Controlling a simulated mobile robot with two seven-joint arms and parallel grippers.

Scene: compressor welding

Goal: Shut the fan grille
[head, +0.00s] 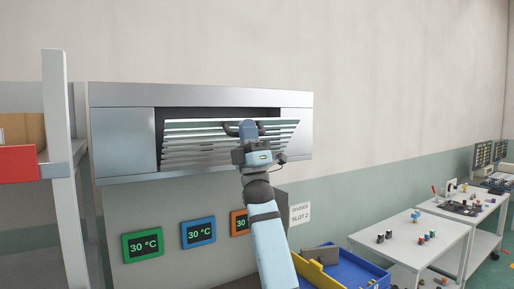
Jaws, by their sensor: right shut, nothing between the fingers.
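The fan grille (195,143) is a set of pale horizontal slats in a grey metal housing (122,135) on the wall. A dark gap shows above its top slat, and the slat panel looks tilted out from the opening. My right gripper (241,130) is up at the right half of the grille, in front of the upper slats, shut and empty. I cannot tell whether it touches the slats. My right wrist and arm hide part of the lower right slats. My left gripper is not in view.
Green (143,245), blue (198,232) and orange (239,222) temperature displays sit below the housing. A shelf post (60,120) stands at left. A blue bin (350,270) and white tables (425,240) are at lower right. The wall right of the housing is clear.

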